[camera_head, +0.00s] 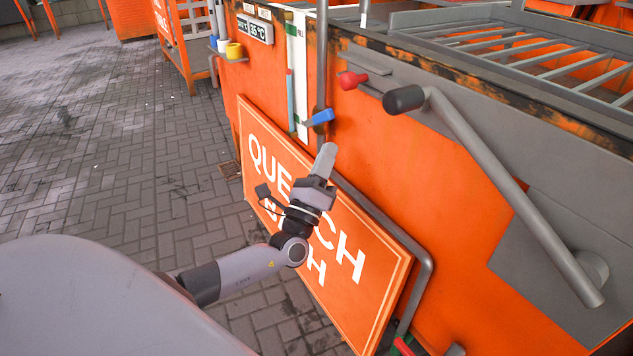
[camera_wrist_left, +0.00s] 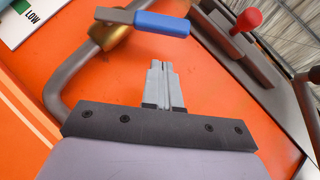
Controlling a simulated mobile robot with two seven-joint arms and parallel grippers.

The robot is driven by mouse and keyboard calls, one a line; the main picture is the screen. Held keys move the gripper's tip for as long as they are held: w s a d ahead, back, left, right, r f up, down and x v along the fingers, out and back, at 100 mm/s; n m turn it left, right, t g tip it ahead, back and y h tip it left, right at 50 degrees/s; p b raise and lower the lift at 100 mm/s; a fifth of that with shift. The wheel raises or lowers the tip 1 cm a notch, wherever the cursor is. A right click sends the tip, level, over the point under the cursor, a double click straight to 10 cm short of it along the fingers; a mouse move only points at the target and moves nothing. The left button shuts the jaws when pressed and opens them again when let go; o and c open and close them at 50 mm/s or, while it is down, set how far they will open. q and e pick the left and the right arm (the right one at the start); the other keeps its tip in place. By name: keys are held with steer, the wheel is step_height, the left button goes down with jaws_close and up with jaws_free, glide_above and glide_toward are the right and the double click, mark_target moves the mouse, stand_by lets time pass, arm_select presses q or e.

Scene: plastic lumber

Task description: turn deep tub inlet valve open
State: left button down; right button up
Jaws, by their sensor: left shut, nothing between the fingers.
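A valve with a blue lever handle (camera_head: 319,117) sits on the grey vertical pipe (camera_head: 322,60) at the orange tub's side. In the left wrist view the blue handle (camera_wrist_left: 161,23) extends to the right from a brass valve body (camera_wrist_left: 108,34), crosswise to the pipe. No label naming the valve is readable. My left gripper (camera_head: 327,150) is just below the handle in the head view, apart from it. Its fingers (camera_wrist_left: 160,65) are shut together and empty, pointing toward the handle in the wrist view. My right gripper is in neither view.
A red knob (camera_head: 352,80) and a long grey lever (camera_head: 500,175) are on the tub's side to the right. An orange sign (camera_head: 345,240) reading "QUENCH" leans by my left arm. A level gauge strip (camera_head: 299,75) stands left of the pipe. Open paving (camera_head: 110,140) lies left.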

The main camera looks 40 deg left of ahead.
mark_target(318, 119)
arm_select(q)
steer(key=shift+w+a+r, duration=0.15)
steer(key=shift+a+r, duration=0.4)
steer(key=shift+r, duration=0.2)
steer(key=shift+w+a+r, duration=0.1)
steer(key=shift+a+r, duration=0.4)
steer(key=shift+r, duration=0.2)
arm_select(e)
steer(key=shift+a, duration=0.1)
arm_select(q)
steer(key=shift+r, duration=0.1)
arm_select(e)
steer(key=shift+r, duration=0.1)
arm_select(q)
steer(key=shift+r+n+g+y+p, duration=0.3)
steer(key=shift+n+y+p, duration=0.1)
steer(key=shift+n+p, duration=0.2)
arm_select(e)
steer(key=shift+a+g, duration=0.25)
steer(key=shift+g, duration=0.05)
